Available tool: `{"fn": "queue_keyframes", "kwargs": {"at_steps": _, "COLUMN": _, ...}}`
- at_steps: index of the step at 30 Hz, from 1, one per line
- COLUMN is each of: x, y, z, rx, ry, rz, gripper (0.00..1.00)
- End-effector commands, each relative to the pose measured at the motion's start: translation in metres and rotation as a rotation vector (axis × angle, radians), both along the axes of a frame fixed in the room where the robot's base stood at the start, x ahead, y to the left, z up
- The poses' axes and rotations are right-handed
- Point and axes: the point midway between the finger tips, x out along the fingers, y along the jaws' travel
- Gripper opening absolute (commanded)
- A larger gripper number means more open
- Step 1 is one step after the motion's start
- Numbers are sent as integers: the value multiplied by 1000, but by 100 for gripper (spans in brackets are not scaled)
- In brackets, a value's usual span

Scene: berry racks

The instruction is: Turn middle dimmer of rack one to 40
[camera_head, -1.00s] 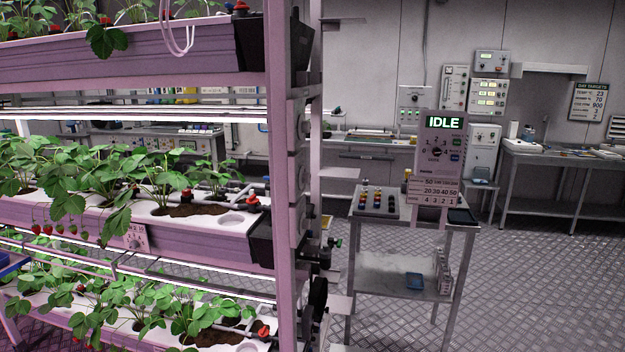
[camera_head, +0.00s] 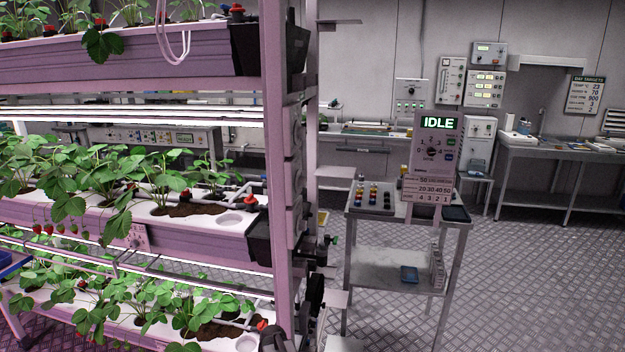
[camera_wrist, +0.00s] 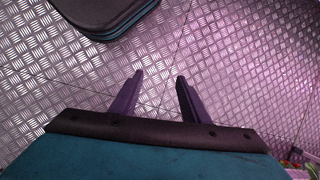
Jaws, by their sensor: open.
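A planted rack (camera_head: 275,180) with several tiers fills the left of the head view. Its middle trough (camera_head: 190,236) carries a small pale plate (camera_head: 137,237) with a round spot on its front; I cannot tell if this is a dimmer. Grey boxes (camera_head: 294,170) are stacked along the rack's end post, their faces turned away or too small to read. No rack number or dimmer setting is legible. My gripper (camera_wrist: 160,78) shows in the wrist view, its two dark fingers apart with nothing between them, above the metal floor. No dimmer shows in that view.
A pink panel (camera_head: 436,150) reading IDLE, with a dial, stands at a small metal table (camera_head: 398,228) right of the rack. A bench (camera_head: 560,153) and wall instruments (camera_head: 485,88) are behind. Patterned floor (camera_head: 540,270) is clear at right.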

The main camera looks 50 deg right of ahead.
Motion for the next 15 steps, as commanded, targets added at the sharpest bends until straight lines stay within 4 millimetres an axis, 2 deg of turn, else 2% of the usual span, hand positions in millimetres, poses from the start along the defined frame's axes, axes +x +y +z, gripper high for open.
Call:
{"fn": "queue_keyframes", "kwargs": {"at_steps": 1, "x": 6, "y": -16, "z": 16, "rx": 4, "ry": -12, "rz": -42, "gripper": 42}}
{"fn": "queue_keyframes", "kwargs": {"at_steps": 6, "x": 18, "y": -64, "z": 60, "rx": 21, "ry": -46, "rz": -174, "gripper": 42}}
{"fn": "queue_keyframes", "kwargs": {"at_steps": 15, "x": 22, "y": -151, "z": 143, "rx": 54, "ry": -110, "rz": -394, "gripper": 42}}
